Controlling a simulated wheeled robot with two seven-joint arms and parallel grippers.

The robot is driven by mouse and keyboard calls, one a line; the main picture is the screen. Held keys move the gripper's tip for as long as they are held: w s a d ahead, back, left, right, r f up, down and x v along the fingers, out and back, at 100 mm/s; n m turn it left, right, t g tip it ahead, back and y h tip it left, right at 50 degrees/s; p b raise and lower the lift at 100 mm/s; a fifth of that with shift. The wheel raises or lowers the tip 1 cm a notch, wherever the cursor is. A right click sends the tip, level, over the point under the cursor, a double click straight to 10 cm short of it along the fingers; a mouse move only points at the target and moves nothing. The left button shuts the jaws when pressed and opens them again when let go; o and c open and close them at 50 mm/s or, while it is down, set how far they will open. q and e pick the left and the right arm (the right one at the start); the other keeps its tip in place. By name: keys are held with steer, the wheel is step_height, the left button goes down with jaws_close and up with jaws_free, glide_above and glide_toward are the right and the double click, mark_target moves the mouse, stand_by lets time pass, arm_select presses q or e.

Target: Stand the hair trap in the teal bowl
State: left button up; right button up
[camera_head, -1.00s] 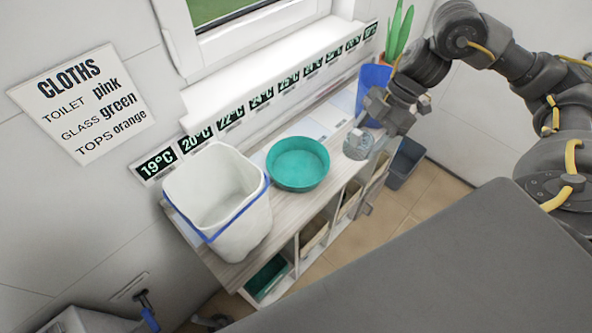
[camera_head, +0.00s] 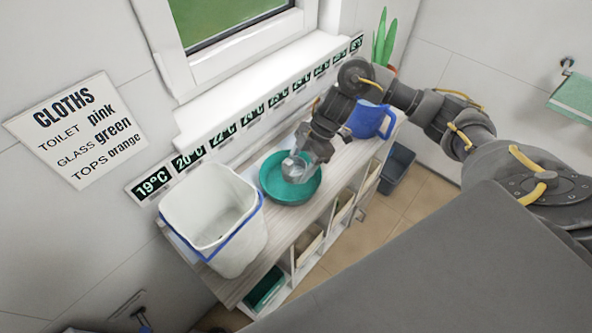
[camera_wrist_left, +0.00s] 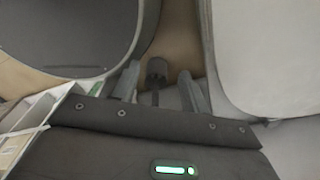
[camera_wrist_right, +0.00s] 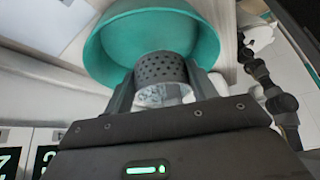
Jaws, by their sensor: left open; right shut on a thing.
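The hair trap (camera_head: 293,169) is a small grey metal cup. In the right wrist view its perforated side (camera_wrist_right: 165,70) faces the bowl. My right gripper (camera_head: 307,160) is shut on it, one finger on each side. The round teal bowl (camera_head: 275,192) stands on the wooden cart top. The trap appears over or inside the bowl's opening in both views. The bowl (camera_wrist_right: 105,45) surrounds its far end in the right wrist view. I cannot tell whether the trap touches the bottom. My left gripper (camera_wrist_left: 158,88) is open and empty, away from the bowl.
A white bucket (camera_head: 240,250) with a blue band stands left of the bowl. A blue jug (camera_head: 368,121) stands to the right, with a green plant (camera_head: 383,40) behind it. The wall with temperature labels (camera_head: 222,138) runs close behind the cart.

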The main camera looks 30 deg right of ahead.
mark_target(297, 170)
steer(key=shift+w+a+f, duration=0.45)
steer(key=shift+a+f, duration=0.05)
steer(key=shift+f, duration=0.2)
step_height(297, 170, down, 2)
steer(key=shift+f+p, duration=0.1)
steer(key=shift+p, duration=0.6)
steer(key=shift+f, duration=0.45)
steer(key=shift+f, duration=0.1)
steer(key=o, duration=1.1)
steer(key=shift+o, duration=0.2)
